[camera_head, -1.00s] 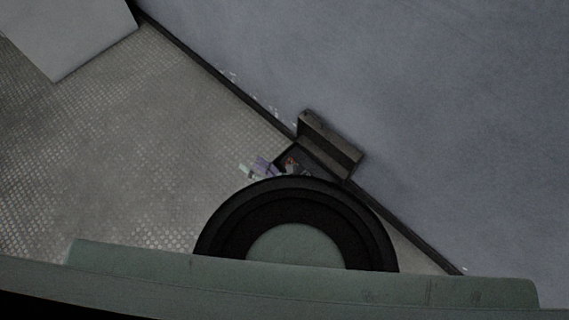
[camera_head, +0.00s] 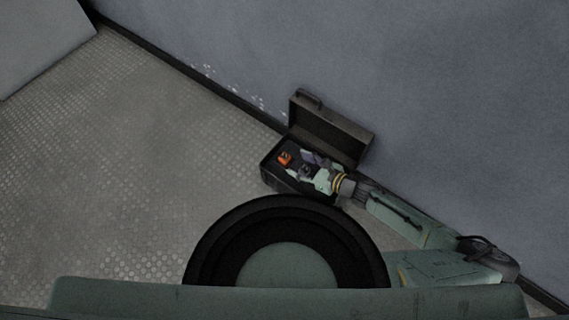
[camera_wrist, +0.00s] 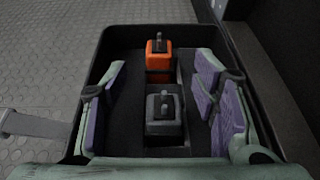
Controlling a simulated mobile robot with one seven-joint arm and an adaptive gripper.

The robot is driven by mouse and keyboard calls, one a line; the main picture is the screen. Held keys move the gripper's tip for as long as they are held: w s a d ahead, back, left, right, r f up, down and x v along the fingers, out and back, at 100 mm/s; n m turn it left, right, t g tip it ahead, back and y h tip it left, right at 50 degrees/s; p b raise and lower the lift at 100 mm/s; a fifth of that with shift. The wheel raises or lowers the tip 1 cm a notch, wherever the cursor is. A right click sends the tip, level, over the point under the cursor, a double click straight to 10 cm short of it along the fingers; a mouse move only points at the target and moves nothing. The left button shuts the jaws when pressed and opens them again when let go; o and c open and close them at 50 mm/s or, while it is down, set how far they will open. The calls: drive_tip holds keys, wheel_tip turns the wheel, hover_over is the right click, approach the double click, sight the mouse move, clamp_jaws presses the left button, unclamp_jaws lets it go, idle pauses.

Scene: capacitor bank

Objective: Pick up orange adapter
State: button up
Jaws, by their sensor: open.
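The orange adapter (camera_wrist: 158,58) stands upright in the far part of the open toolbox (camera_wrist: 185,30), with a small metal stud on its top. In the head view the orange adapter (camera_head: 285,157) sits toward the left end of the toolbox (camera_head: 280,186). A dark grey adapter (camera_wrist: 163,112) of similar shape stands nearer to my wrist camera. My gripper (camera_wrist: 162,105) is open, with its purple-padded fingers on both sides of the dark adapter and nothing held. In the head view my gripper (camera_head: 311,165) is over the toolbox, to the right of the orange adapter.
The toolbox lid (camera_head: 328,132) stands open against the grey wall (camera_head: 430,110). The box walls stand close on both sides of my fingers. The tread-plate floor (camera_head: 130,150) to the left is clear. A pale panel (camera_head: 40,40) is at the upper left.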

sight(288, 160)
drive_tip(key=shift+f+b+x, duration=0.15)
drive_tip(key=shift+b+x, duration=0.35)
drive_tip(key=shift+x, duration=1)
drive_tip(key=shift+f+b+x, duration=0.15)
drive_tip(key=shift+b+x, duration=0.3)
drive_tip(key=shift+x, duration=1.1)
drive_tip(key=shift+s+d, duration=0.1)
drive_tip(key=shift+s, duration=0.05)
drive_tip(key=shift+c, duration=0.4)
clamp_jaws()
